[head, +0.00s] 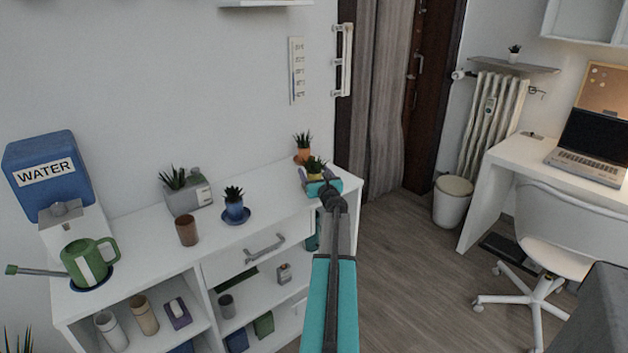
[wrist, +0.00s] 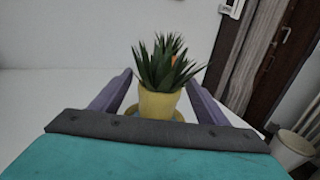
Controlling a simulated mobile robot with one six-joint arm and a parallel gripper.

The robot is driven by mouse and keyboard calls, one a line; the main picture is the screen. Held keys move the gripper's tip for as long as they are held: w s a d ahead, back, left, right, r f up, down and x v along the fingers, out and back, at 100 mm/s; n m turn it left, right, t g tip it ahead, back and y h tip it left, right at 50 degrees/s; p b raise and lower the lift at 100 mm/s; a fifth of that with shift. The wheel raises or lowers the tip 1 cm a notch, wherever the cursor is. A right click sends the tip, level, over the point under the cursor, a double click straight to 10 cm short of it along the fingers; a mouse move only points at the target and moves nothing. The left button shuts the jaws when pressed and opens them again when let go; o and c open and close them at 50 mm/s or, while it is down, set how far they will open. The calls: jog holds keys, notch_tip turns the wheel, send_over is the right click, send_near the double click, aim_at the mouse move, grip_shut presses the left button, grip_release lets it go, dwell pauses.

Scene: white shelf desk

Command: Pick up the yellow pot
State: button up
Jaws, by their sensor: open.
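The yellow pot (wrist: 160,105) holds a spiky green plant (wrist: 164,64) and stands upright on a saucer (wrist: 180,116) on the white shelf top. In the wrist view it sits between the two purple fingers of my gripper (wrist: 160,92), which are open with a gap on each side. In the head view the plant of the yellow pot (head: 315,165) shows at the right end of the shelf top, and my teal gripper (head: 317,180) and arm hide most of the pot.
An orange pot (head: 303,155) with a plant stands just behind on the shelf top (head: 275,195). A blue pot (head: 234,209), a brown cup (head: 186,230), a grey planter (head: 190,192) and a green watering can (head: 88,262) stand to the left. A drawer handle (head: 265,249) sticks out in front.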

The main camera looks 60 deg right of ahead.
aim_at(314, 171)
jog(key=shift+c, duration=0.5)
jog(key=c, duration=1.2)
jog(key=shift+r, duration=0.1)
jog(key=shift+r, duration=0.75)
notch_tip(314, 171, up, 2)
jog(key=shift+r, duration=0.2)
jog(key=v, duration=1)
jog(key=r+v, duration=0.1)
jog(key=v, duration=0.5)
jog(key=shift+w+a+b, duration=0.25)
jog(key=shift+a+b, duration=0.05)
